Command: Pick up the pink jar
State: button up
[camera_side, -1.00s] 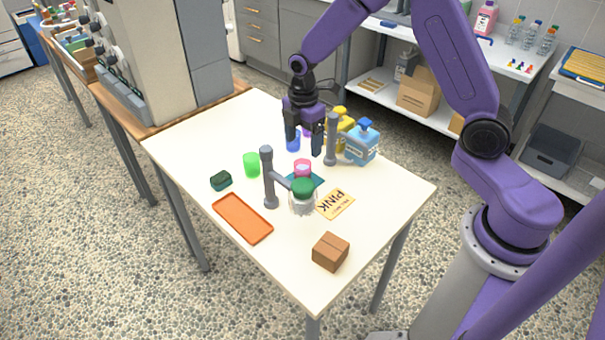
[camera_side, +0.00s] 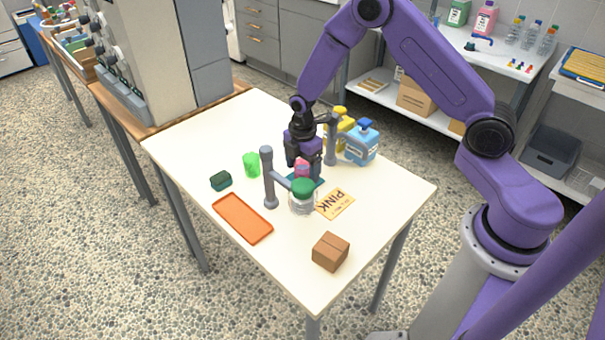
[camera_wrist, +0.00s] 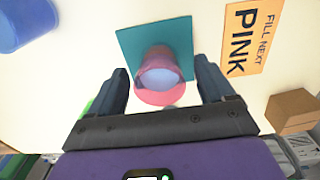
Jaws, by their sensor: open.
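The pink jar (camera_side: 302,166) stands on a small teal mat (camera_side: 319,180) on the table. In the wrist view the pink jar (camera_wrist: 158,75) shows its open mouth and pink rim, with the teal mat (camera_wrist: 130,42) around its base. My gripper (camera_side: 304,170) is above and around the jar in the side view. In the wrist view its two fingers (camera_wrist: 165,85) are apart, one on each side of the jar, with gaps between. The gripper hides part of the jar in the side view.
A grey post (camera_side: 268,180) with an arm stands close in front, beside a green-lidded clear jar (camera_side: 302,199). Another grey post (camera_side: 331,145), a blue bottle (camera_side: 362,145) and a yellow bottle (camera_side: 341,119) stand behind right. A PINK card (camera_side: 336,204) lies right; a green cup (camera_side: 251,165) stands left.

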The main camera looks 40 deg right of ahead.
jog(key=c, duration=1.2)
jog(key=shift+r, duration=0.1)
